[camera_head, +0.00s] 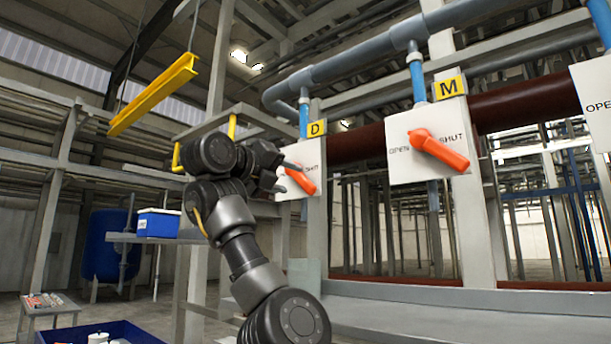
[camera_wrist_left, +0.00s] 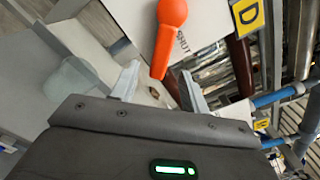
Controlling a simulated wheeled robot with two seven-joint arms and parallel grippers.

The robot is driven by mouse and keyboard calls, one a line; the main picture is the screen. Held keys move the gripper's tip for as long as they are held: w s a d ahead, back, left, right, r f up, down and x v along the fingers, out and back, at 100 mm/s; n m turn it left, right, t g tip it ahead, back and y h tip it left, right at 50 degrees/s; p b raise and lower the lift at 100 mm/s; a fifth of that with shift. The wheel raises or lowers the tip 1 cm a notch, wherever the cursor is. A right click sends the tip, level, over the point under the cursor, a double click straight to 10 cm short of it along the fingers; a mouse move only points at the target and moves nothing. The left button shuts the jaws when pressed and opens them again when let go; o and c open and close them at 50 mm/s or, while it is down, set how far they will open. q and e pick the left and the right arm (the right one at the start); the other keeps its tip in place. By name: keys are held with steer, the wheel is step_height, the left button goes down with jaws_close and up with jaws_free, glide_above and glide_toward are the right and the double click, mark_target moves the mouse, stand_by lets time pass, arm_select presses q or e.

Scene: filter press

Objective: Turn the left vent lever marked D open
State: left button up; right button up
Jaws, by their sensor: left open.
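The orange vent lever D (camera_head: 303,182) is on a white plate (camera_head: 312,157) under a yellow D label (camera_head: 316,129). In the head view it slants down to the right, partly hidden by my gripper. In the left wrist view, the lever (camera_wrist_left: 166,42) runs from its round end at the top to its narrow end near my fingertips, beside the word SHUT. My left gripper (camera_head: 291,177) is open at the lever; it also shows in the left wrist view (camera_wrist_left: 160,80). The narrow end appears between the fingers; contact cannot be told. My right gripper is out of view.
A grey post stands between the plates. A yellow beam (camera_head: 154,95) hangs at upper left. A blue-and-white box (camera_head: 158,223) stands on a shelf at left.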

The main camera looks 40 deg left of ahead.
mark_target(302, 182)
arm_select(q)
steer(key=w+p, duration=0.2)
steer(key=w, duration=0.3)
steer(key=shift+w+r+p, duration=0.1)
steer(key=shift+w+p, duration=0.2)
steer(key=shift+p, duration=0.05)
steer(key=shift+w+p, duration=0.35)
steer(key=shift+w, duration=0.45)
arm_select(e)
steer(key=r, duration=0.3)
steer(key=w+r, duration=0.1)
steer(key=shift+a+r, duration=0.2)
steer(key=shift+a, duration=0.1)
arm_select(q)
steer(key=shift+f, duration=0.2)
steer(key=c, duration=0.9)
jaws_close()
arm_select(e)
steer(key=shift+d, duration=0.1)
